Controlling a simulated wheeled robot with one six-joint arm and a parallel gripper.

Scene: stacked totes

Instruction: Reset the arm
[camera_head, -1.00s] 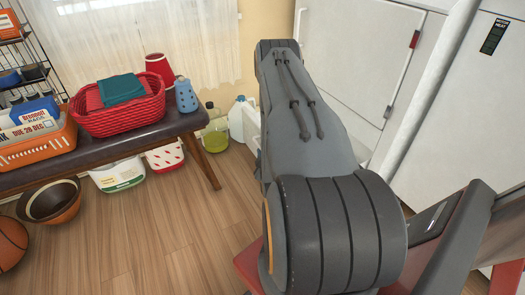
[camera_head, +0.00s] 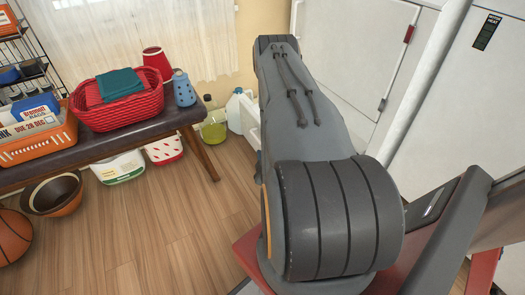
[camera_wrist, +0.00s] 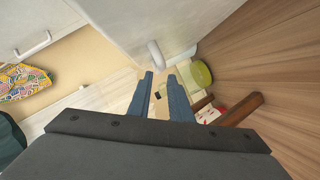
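My arm stands folded in the right half of the head view, with its large ribbed grey joint nearest the camera and a link running up and away. My gripper is hidden behind the arm there. In the wrist view my gripper (camera_wrist: 160,75) shows two blue-grey fingers with a clear gap between them. Nothing is held between the fingers.
White cabinets (camera_head: 345,50) stand behind my arm.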

